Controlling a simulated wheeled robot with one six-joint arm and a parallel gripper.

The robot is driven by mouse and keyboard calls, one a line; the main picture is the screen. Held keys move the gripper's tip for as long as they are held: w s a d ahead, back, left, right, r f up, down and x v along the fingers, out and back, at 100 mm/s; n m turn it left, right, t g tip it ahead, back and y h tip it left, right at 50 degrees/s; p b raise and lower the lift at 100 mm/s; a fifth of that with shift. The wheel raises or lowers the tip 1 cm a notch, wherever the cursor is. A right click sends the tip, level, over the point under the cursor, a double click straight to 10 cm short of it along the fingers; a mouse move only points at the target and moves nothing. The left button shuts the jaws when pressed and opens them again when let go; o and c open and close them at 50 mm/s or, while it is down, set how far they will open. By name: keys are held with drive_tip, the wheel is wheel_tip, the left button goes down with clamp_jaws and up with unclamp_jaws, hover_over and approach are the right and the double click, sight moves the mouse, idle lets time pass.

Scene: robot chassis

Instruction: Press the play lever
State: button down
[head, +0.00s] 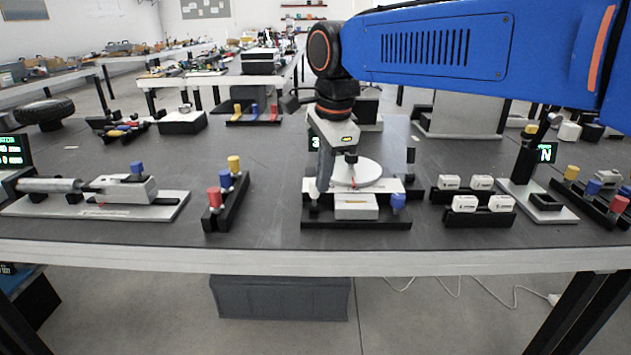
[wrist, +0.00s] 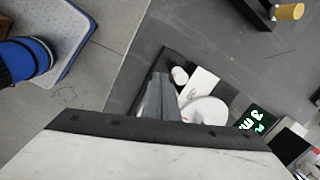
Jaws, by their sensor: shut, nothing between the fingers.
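My gripper (head: 322,188) is shut and empty, pointing down over the centre station (head: 402,219). Its dark fingers (wrist: 158,97) also show in the wrist view, in front of the station. The station has a round white disc (head: 360,173), a white block (head: 356,207) at its front and a blue knob (head: 398,202) at its right. The fingertips are just left of the disc; I cannot tell whether they touch anything. No part is readably marked as the play lever. The green display (head: 315,143) behind is partly hidden by my gripper.
Left stands a device with a metal cylinder (head: 50,185), then a black rack of coloured pegs (head: 213,196). Right are small white blocks (head: 465,203), an upright black lever (head: 540,130) near a green "N" display (head: 545,152), and another peg rack. Bare tabletop lies between stations.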

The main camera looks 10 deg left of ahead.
wheel_tip(320, 180, up, 9)
drive_tip(key=d, duration=0.1)
idle(0.4)
drive_tip(key=shift+s+r, duration=0.1)
idle(0.4)
drive_tip(key=s+d+f+n+t, duration=0.1)
drive_tip(key=d+f+n, duration=0.15)
drive_tip(key=d, duration=0.65)
drive_tip(key=s+d+f+n, duration=0.1)
drive_tip(key=d+f, duration=0.2)
drive_tip(key=d, duration=0.5)
drive_tip(key=s+d+f+n+t, duration=0.1)
drive_tip(key=s+d+f+n, duration=0.15)
drive_tip(key=d, duration=0.65)
drive_tip(key=s+d+f+n+t+h, duration=0.1)
drive_tip(key=s+d+f+n, duration=0.4)
drive_tip(key=s+d+f, duration=0.8)
wheel_tip(320, 180, down, 5)
drive_tip(key=d, duration=0.2)
drive_tip(key=shift+s+d+r+h, duration=0.15)
drive_tip(key=shift+d+h, duration=0.15)
